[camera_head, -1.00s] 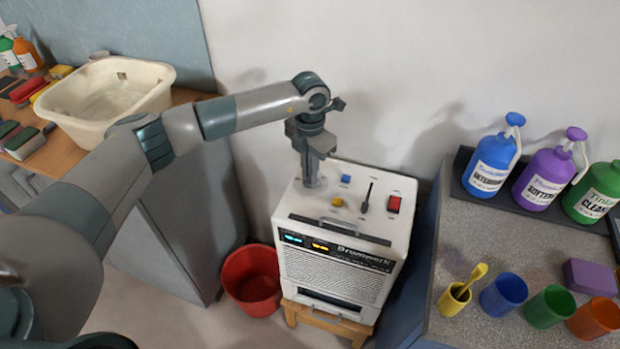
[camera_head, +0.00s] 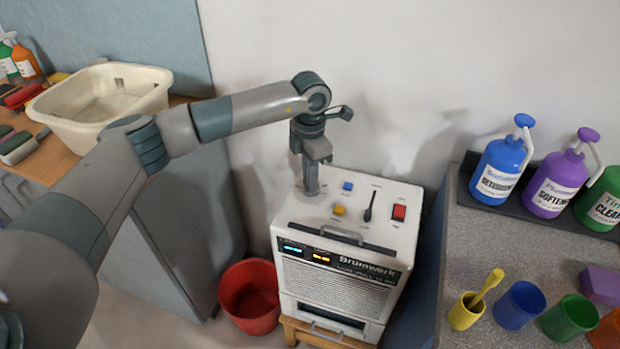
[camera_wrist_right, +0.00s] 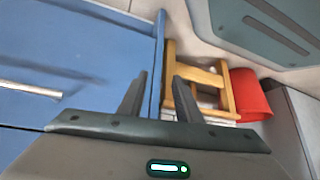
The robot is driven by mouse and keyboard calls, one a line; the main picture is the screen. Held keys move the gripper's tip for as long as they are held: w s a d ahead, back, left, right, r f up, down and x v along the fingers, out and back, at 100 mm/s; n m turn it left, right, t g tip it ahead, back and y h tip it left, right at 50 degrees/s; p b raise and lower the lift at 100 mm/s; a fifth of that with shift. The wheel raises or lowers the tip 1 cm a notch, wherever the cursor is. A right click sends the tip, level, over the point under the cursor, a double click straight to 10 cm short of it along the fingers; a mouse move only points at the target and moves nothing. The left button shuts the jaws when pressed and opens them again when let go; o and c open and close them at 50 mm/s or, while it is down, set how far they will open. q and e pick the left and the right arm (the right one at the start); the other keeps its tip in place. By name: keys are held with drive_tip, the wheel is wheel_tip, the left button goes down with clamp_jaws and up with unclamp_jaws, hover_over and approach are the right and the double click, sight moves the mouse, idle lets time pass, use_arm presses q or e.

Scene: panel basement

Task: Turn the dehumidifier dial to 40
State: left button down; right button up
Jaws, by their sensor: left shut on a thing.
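The white dehumidifier (camera_head: 340,275), labelled Brumwerk, stands against the wall in the head view. Its front has a cyan and an amber display, too small to read. My left gripper (camera_head: 311,188) points straight down at the left of its top panel and is shut on the dial there. The gripper hides the dial, so its setting cannot be read. To its right on the panel are a blue button (camera_head: 347,186), a yellow button (camera_head: 339,210), a black lever (camera_head: 370,204) and a red switch (camera_head: 399,212). My right gripper (camera_wrist_right: 158,75) is open and empty in the right wrist view.
The dehumidifier rests on a wooden stool (camera_head: 291,330), also in the wrist view (camera_wrist_right: 230,95). A red bucket (camera_head: 250,295) is on the floor at left. A counter (camera_head: 470,240) with bottles and cups is at right. A white basin (camera_head: 100,105) sits on the left worktop.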

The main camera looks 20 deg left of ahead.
use_arm(q)
drive_tip(key=c, duration=1.9)
unclamp_jaws()
drive_tip(key=shift+o, duration=0.2)
use_arm(e)
drive_tip(key=shift+d, duration=0.1)
use_arm(q)
drive_tip(key=shift+r, duration=0.2)
use_arm(e)
drive_tip(key=shift+f, duration=0.1)
